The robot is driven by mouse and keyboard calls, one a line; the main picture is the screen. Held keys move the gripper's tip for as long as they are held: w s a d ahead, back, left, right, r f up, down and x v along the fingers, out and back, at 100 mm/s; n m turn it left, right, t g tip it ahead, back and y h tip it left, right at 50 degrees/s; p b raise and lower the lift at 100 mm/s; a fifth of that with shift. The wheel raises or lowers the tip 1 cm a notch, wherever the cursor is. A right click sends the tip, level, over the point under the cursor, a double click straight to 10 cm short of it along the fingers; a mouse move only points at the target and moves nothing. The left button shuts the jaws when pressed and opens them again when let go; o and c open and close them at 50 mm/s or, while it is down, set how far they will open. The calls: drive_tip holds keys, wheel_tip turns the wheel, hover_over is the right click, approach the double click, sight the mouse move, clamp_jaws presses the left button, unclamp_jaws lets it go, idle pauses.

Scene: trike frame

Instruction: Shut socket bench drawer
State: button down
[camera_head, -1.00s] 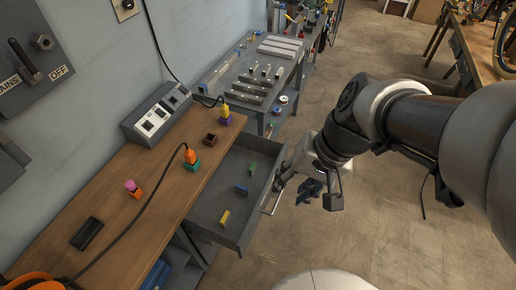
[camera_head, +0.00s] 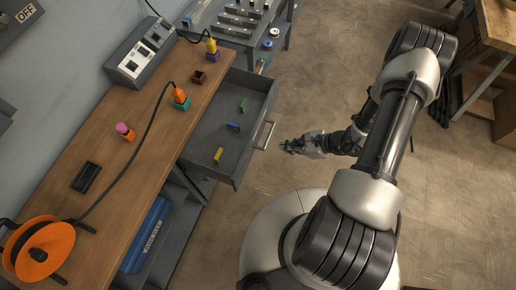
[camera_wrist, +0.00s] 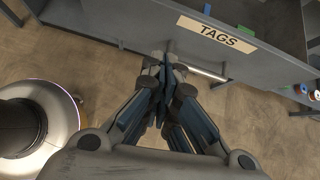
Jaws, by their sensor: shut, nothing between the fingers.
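The socket bench (camera_head: 125,165) has a wooden top, and its grey drawer (camera_head: 212,118) stands pulled out to the right. In the drawer lie a green block (camera_head: 244,105), a blue block (camera_head: 233,127) and a yellow block (camera_head: 218,154). The bar handle (camera_head: 268,135) is on the drawer's outer face. My gripper (camera_head: 286,146) is shut and empty, just right of the handle, apart from it in the head view. In the wrist view, the closed fingertips (camera_wrist: 162,68) point at a grey front with a TAGS label (camera_wrist: 216,33); they partly cover its handle (camera_wrist: 207,73).
A grey bench (camera_head: 240,32) with metal parts stands beyond the drawer. A cable runs over the bench top from an orange reel (camera_head: 40,248). A blue case (camera_head: 146,236) is on the shelf below.

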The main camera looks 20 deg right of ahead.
wheel_tip(320, 180, down, 3)
drive_tip(key=s+m, duration=0.1)
drive_tip(key=b, duration=0.3)
approach(251, 152)
drive_tip(key=x, duration=0.4)
drive_tip(key=shift+a+f, duration=0.25)
